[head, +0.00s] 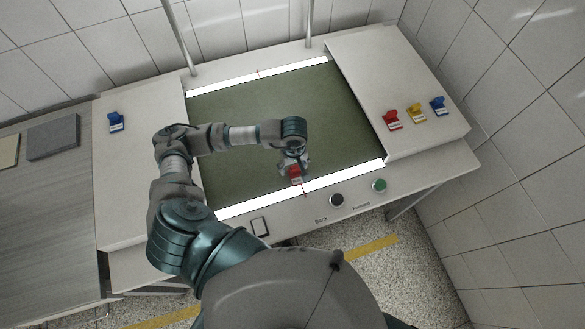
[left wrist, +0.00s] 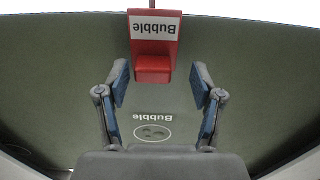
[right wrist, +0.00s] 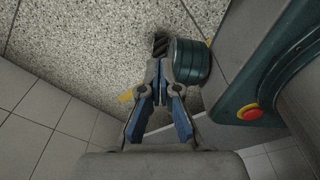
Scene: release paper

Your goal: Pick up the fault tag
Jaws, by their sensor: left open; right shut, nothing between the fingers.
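A red tag with a white label reading "Bubble" (left wrist: 153,48) lies on the green surface (head: 260,100). In the head view the red tag (head: 295,174) is near the front edge of that surface, partly covered by my left gripper (head: 293,160). In the left wrist view my left gripper (left wrist: 160,78) is open, with its two blue-padded fingers apart. The tag's near end shows at the opening between the fingertips, and nothing is gripped. My right gripper (right wrist: 160,75) is shut and empty above the speckled floor, away from the table.
A red tag (head: 392,120), a yellow tag (head: 416,113) and a blue tag (head: 438,105) sit on the right panel. Another blue tag (head: 116,122) is on the left panel. A black button (head: 337,200) and a green button (head: 379,185) are on the front ledge.

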